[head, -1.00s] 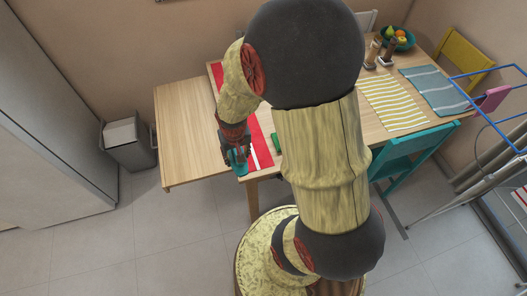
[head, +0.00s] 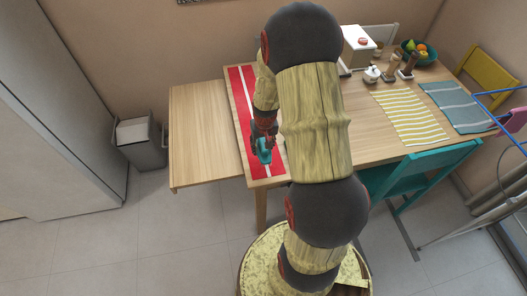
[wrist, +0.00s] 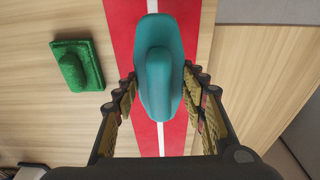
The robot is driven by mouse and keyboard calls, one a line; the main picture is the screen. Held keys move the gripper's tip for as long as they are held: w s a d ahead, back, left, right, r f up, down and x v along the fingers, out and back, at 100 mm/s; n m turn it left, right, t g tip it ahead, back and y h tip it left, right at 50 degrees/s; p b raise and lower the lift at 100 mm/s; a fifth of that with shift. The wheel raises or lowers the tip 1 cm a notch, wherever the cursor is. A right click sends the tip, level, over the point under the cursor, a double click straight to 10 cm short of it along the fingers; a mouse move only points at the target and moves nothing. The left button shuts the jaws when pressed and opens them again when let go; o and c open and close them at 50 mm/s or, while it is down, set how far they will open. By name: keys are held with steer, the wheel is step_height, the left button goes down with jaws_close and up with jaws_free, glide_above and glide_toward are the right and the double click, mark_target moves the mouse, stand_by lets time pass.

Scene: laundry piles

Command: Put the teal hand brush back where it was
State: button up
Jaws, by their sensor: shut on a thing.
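The teal hand brush (head: 263,152) is in my gripper (head: 264,138), over the near part of the red runner with a white stripe (head: 247,100). In the wrist view the brush (wrist: 160,70) lies lengthwise between the two fingers of my gripper (wrist: 162,95), with the runner (wrist: 190,20) beneath it. Whether the brush touches the runner, I cannot tell. A green brush-like block (wrist: 78,72) lies on the bare wood to the left of the runner in the wrist view. My arm hides it in the head view.
The wooden table's left part (head: 205,130) is bare. To the right are a yellow striped mat (head: 410,115), a grey mat (head: 455,103), a fruit bowl (head: 416,53) and a white box (head: 358,45). A teal chair (head: 420,170) stands at the front. A grey bin (head: 140,140) stands left.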

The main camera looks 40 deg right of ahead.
steer(key=shift+w+d+f, duration=0.1)
steer(key=shift+d+f, duration=0.15)
steer(key=shift+f, duration=0.1)
steer(key=shift+d+f+b, duration=0.1)
steer(key=shift+f+b, duration=0.55)
steer(key=shift+f, duration=0.9)
steer(key=shift+f, duration=0.15)
steer(key=o, duration=1.1)
